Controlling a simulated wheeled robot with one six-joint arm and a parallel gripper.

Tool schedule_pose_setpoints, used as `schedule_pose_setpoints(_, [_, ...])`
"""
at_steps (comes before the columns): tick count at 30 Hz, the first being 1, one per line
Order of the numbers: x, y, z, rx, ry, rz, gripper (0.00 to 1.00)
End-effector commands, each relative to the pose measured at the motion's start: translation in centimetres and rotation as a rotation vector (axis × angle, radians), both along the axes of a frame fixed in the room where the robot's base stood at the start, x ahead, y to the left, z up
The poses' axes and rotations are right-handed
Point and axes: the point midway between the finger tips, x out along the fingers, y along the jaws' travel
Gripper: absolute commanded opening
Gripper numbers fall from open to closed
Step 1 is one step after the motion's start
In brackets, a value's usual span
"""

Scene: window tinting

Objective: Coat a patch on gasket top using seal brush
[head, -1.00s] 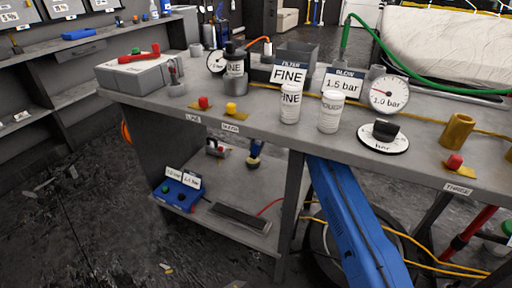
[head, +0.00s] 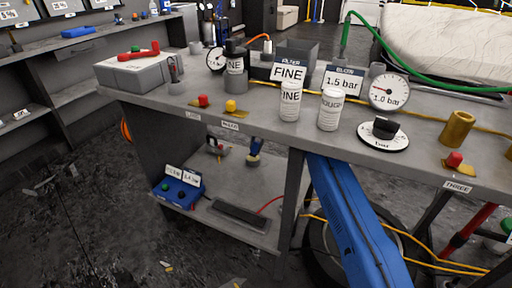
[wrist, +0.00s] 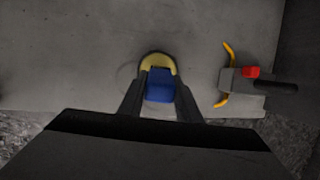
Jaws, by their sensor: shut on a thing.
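In the wrist view my gripper (wrist: 160,92) is shut on a blue block-like piece (wrist: 160,86) with a yellow rounded end (wrist: 158,62). I take it to be the seal brush, but its bristles are not visible. It is over a grey surface, and I cannot tell whether it touches it. My gripper's fingers cannot be made out there. I cannot pick out a gasket for certain in either view.
In the wrist view a dark tool with a red block and yellow curved parts (wrist: 252,76) lies to the right. The grey bench (head: 300,125) bears gauges, canisters and signs. A blue box with knobs (head: 178,190) is on the lower shelf (head: 262,178), below the bench top.

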Motion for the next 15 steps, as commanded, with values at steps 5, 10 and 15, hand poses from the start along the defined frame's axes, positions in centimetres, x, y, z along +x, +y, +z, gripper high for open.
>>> schedule_pose_setpoints(5, [0.0, 0.0, -0.18, 0.0, 0.0, 0.0, 0.08])
schedule_pose_setpoints(10, [0.0, 0.0, -0.35, 0.0, 0.0, 0.0, 0.08])
schedule_pose_setpoints(15, [0.0, 0.0, -0.52, 0.0, 0.0, 0.0, 0.08])
